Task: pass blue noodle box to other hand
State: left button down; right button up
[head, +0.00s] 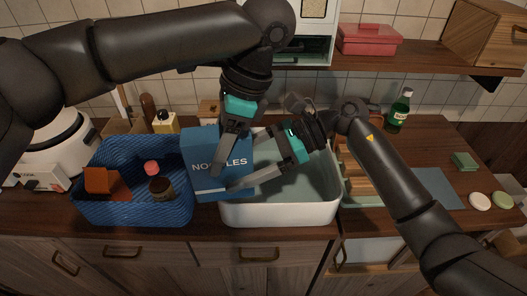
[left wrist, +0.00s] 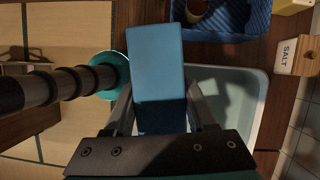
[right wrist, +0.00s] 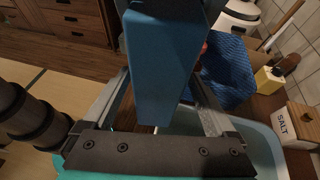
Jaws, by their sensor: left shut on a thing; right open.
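The blue noodle box (head: 204,165) is held upright between the blue basket and the white sink basin, above the counter. My left gripper (head: 232,140) comes down from above and is shut on the box; the left wrist view shows the box (left wrist: 156,75) between its fingers. My right gripper (head: 245,178) reaches in from the right, its open fingers at the lower right of the box. In the right wrist view the box (right wrist: 162,70) stands between the two spread fingers. Whether the right fingers touch it cannot be told.
The blue basket (head: 135,212) at left holds several items. The white basin (head: 280,213) lies under my right gripper. A green bottle (head: 399,110) stands at the back right. A shelf with a red container (head: 369,40) runs above. The salt box (right wrist: 297,124) stands behind the basin.

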aim_at(223, 172)
jog(key=shift+x, duration=1.6)
grip_shut()
pick_arm(q)
jog(key=shift+c, duration=0.7)
grip_release()
